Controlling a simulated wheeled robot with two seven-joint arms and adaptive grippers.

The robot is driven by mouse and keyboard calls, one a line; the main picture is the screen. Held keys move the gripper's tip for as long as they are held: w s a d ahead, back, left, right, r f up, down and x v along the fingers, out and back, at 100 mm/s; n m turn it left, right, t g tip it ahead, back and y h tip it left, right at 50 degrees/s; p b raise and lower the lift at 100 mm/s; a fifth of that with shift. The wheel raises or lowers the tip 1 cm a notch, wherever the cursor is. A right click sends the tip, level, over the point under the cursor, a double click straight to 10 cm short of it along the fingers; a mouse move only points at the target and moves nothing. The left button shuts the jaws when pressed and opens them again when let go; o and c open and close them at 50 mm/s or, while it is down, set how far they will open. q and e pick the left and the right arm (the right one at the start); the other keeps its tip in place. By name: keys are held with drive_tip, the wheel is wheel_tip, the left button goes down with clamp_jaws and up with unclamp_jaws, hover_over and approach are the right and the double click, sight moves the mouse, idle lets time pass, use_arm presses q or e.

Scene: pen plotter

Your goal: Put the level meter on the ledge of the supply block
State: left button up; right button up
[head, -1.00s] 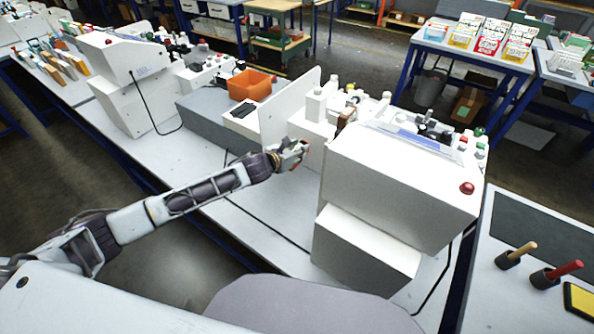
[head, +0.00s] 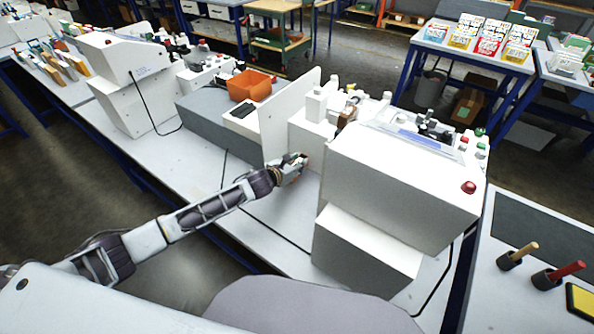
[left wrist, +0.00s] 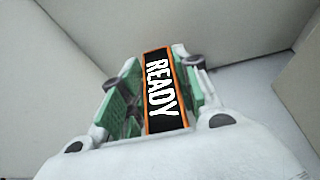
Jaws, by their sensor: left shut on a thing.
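My left gripper (head: 298,163) is low in the gap beside the large white machine (head: 400,180), in front of a white block (head: 305,135). In the left wrist view it (left wrist: 160,95) is shut on a black strip with an orange border and white "READY" lettering (left wrist: 161,90), held between green finger pads. The strip may be the level meter; its underside is hidden. In the head view the held thing is too small to make out. I cannot tell for certain which white block is the supply block, and no ledge shows clearly. My right gripper is not in view.
A thin white upright panel (head: 285,120) stands left of the gripper. Behind it are a grey block (head: 205,115) and an orange bin (head: 250,85). A black cable (head: 265,228) crosses the clear bench top. Pale walls surround the gripper in the left wrist view.

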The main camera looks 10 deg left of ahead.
use_arm(q)
drive_tip(key=shift+f, duration=1.8)
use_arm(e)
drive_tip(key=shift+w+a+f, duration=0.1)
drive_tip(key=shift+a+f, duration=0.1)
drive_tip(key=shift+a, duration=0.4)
